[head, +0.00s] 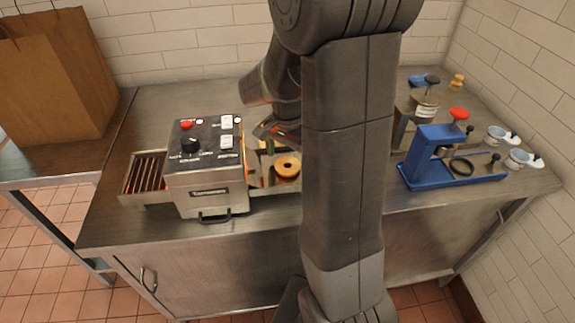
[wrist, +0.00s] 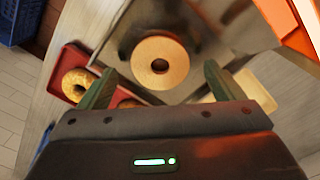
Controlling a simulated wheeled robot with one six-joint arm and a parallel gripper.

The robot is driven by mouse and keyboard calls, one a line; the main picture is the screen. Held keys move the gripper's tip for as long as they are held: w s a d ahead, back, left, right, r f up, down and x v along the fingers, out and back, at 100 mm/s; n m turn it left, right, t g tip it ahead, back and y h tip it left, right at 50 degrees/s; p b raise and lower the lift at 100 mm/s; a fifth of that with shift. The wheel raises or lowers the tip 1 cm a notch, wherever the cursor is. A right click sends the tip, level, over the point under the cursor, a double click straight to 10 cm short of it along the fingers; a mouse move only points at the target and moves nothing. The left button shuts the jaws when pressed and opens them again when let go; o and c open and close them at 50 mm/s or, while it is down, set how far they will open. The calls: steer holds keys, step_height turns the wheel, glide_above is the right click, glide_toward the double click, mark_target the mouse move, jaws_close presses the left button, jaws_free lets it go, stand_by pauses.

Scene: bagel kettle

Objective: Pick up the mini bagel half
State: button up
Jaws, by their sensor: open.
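The mini bagel half (head: 287,177) lies cut face up on the metal surface at the right side of the toaster (head: 207,190). In the wrist view the pale round bagel half (wrist: 178,62) with its centre hole lies beyond the fingers, between their lines. My gripper (wrist: 159,74) is open and empty, its two green fingers either side of the bagel half's line and apart from it. In the head view my arm hides part of the area right of the bagel half, and the fingertips are hard to make out.
A red tray (wrist: 66,58) with a browner bagel (wrist: 77,84) lies left in the wrist view. A blue press (head: 430,160) with a red knob and several small white cups (head: 499,136) stand on the right. A paper bag (head: 45,85) stands at far left. The front counter edge is clear.

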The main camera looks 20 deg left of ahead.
step_height(320, 180, down, 2)
steer(key=shift+f, duration=0.1)
steer(key=c, duration=1.1)
steer(key=shift+c, duration=0.2)
step_height(320, 180, up, 10)
steer(key=shift+b, duration=0.3)
